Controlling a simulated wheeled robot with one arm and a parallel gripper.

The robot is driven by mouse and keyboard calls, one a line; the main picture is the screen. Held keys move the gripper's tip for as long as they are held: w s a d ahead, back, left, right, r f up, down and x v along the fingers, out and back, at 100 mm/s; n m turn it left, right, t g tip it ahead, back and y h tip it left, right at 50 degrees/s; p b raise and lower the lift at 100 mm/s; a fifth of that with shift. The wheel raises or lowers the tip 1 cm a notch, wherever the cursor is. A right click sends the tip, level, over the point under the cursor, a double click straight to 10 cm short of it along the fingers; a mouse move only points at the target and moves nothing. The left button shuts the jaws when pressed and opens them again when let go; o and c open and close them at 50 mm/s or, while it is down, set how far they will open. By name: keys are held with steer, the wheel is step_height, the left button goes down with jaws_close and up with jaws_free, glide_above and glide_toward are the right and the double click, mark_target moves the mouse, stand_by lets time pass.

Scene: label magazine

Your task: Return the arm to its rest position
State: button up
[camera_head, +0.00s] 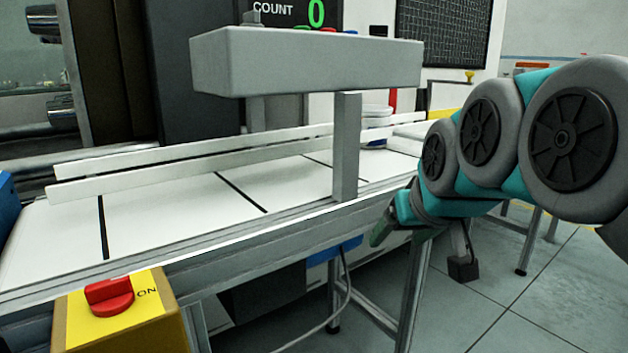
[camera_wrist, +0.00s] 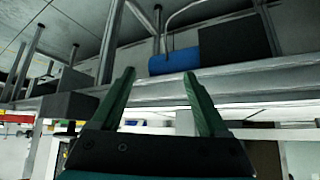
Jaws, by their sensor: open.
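My gripper (camera_wrist: 160,92) is open in the wrist view, with its two green fingers spread and nothing between them. In the head view my gripper (camera_head: 382,228) hangs at the end of my grey and teal arm at the right, in front of the conveyor's near edge. It looks apart from the conveyor there, though the gap is hard to judge. The arm is folded with several round joints showing. The wrist view looks past the fingers at the conveyor's frame and legs, which appear upside down.
A white conveyor (camera_head: 160,225) with guide rails runs across the left and middle. A grey beam (camera_head: 305,62) on a post stands over it. A white round container (camera_head: 376,122) is on the belt behind the post. A red switch (camera_head: 110,296) sits on a yellow box. Floor is open at lower right.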

steer(key=s+d+f+g+p, duration=0.1)
steer(key=s+f+g, duration=0.4)
steer(key=s+f, duration=0.5)
steer(key=s+d+f+m+g+h+p, duration=0.1)
steer(key=s+f+g+p, duration=0.2)
steer(key=s+f, duration=0.7)
steer(key=s+g, duration=0.2)
steer(key=s, duration=0.3)
steer(key=shift+w+f, duration=0.1)
steer(key=shift+c, duration=0.2)
